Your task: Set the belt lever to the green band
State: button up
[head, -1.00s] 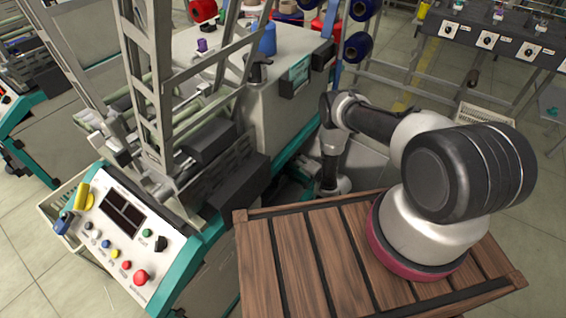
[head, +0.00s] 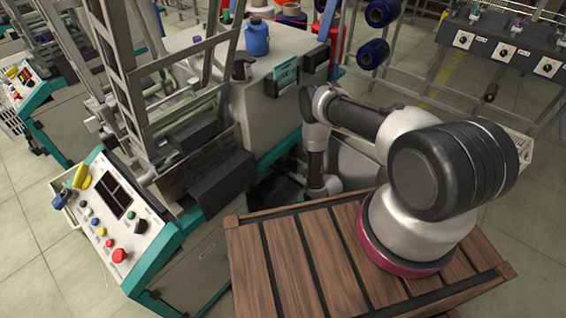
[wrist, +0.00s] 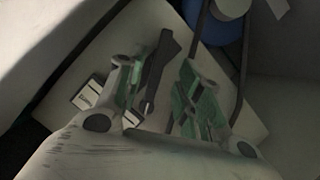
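In the wrist view my gripper (wrist: 160,92) is open, its two fingers with green inner parts apart. A dark, narrow lever-like bar (wrist: 162,62) shows between the fingers, in front of a pale plate (wrist: 120,40); I take it for the belt lever. I cannot tell whether a finger touches it. A small white label (wrist: 88,93) with dark marks lies left of the fingers. I cannot make out a green band apart from the green on the fingers. In the head view my gripper and the lever are hidden low beside the winding machine (head: 270,105).
In the wrist view a blue round part (wrist: 222,25) and a dark strip are close at upper right. In the head view the machine's control panel (head: 112,212) is at left. A rack with blue spools (head: 380,14) stands behind. Pale floor is open at the right.

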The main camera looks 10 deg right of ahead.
aim_at(285, 162)
jog(key=x, duration=0.6)
jog(key=shift+w+a+f, duration=0.1)
jog(key=shift+w, duration=0.15)
jog(key=shift+c, duration=0.4)
grip_shut()
